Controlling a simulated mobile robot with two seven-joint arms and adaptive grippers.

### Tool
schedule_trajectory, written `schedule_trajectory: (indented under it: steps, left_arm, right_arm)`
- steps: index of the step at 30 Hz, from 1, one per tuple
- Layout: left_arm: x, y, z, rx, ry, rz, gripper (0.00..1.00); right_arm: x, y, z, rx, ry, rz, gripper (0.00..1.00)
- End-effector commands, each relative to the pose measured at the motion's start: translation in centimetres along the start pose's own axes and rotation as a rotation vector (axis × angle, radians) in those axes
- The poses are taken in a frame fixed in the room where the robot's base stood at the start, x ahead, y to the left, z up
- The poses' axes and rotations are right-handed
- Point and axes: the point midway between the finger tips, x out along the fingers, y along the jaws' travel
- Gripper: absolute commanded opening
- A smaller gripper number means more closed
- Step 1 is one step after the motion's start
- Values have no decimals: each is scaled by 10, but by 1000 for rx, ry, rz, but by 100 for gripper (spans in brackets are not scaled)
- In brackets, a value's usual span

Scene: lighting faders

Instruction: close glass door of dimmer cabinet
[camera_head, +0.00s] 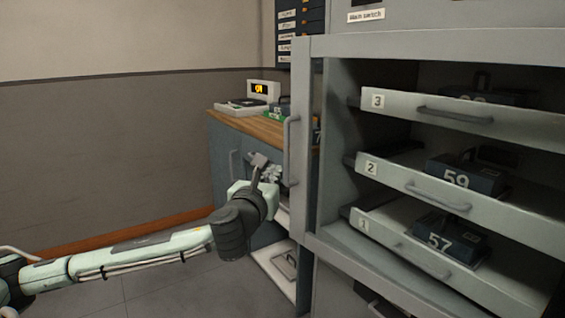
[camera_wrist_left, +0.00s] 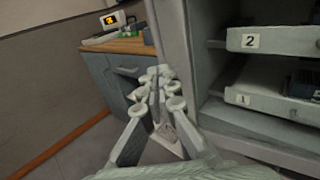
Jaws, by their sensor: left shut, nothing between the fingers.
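The dimmer cabinet (camera_head: 430,45) stands on the right with its front open. Its glass door stands open at the cabinet's left side; its pale frame (camera_head: 302,130) is seen nearly edge-on, with a long vertical handle (camera_head: 290,150). The door's frame (camera_wrist_left: 172,38) also shows in the left wrist view, just beyond my fingers. My left gripper (camera_head: 266,170) is shut and empty, just left of the handle's lower part; I cannot tell whether it touches the door. In the left wrist view its fingers (camera_wrist_left: 158,92) are together. My right gripper is out of view.
Numbered shelves 3 (camera_head: 400,106), 2 (camera_head: 400,180) and 1 (camera_head: 385,230) hold dark packs, including 59 (camera_head: 466,178) and 57 (camera_head: 450,238). A wood-topped counter (camera_head: 226,118) with a small display (camera_head: 262,89) stands behind the door. Floor at left is clear.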

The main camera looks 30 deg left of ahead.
Motion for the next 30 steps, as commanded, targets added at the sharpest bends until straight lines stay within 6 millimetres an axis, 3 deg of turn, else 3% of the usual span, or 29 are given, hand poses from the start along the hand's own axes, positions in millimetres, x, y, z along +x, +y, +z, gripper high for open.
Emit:
schedule_trajectory:
  steps: [6,12,30]
  left_arm:
    - [46,0,1,-5,-1,2,0]
    - [70,0,0,-2,1,1,0]
    - [87,-4,2,-4,1,-12,0]
  right_arm:
    - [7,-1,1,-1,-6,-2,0]
    - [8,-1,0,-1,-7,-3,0]
    - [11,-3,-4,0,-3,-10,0]
